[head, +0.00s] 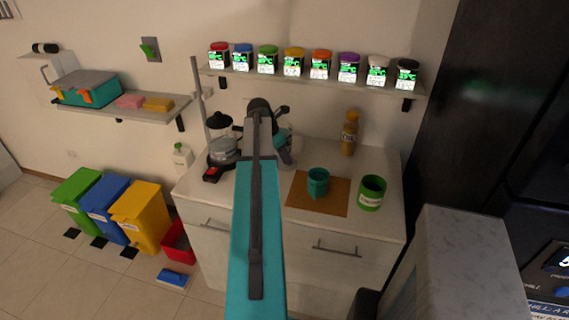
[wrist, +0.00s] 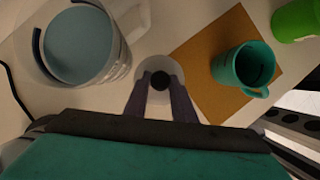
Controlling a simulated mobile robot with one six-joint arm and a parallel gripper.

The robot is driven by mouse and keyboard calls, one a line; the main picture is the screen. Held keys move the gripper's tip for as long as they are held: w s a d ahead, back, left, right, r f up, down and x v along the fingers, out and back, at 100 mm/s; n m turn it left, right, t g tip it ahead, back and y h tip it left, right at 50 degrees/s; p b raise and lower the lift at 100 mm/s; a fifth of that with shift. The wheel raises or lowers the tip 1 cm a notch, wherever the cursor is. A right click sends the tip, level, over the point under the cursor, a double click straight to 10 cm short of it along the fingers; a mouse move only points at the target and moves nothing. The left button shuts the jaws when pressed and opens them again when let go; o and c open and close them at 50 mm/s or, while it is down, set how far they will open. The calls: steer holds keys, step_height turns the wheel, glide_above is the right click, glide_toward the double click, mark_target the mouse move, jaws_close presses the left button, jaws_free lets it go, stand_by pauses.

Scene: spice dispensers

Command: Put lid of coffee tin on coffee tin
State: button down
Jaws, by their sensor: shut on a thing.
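My gripper (wrist: 161,88) is shut on the dark knob of a pale, round lid (wrist: 150,68), which I take to be the coffee tin's lid. The arm largely hides this spot in the head view. The green labelled tin (head: 371,195), which looks like the coffee tin, stands on the counter right of the brown mat. Its top appears open and dark inside. Part of it also shows at the upper right of the wrist view (wrist: 297,20), apart from the gripper and lid.
A teal mug (head: 318,182) stands on the brown mat (head: 334,205), between gripper and tin. A clear round vessel (wrist: 88,45) is close left of the gripper. A brown bottle (head: 349,135) stands at the back. A shelf (head: 310,80) of spice dispensers hangs above.

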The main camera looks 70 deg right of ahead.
mark_target(283, 161)
steer(key=shift+f+p, duration=0.85)
steer(key=shift+f, duration=0.9)
steer(key=shift+f, duration=0.1)
steer(key=c, duration=1.5)
jaws_free()
steer(key=shift+b+v, duration=1.45)
steer(key=shift+v, duration=4.65)
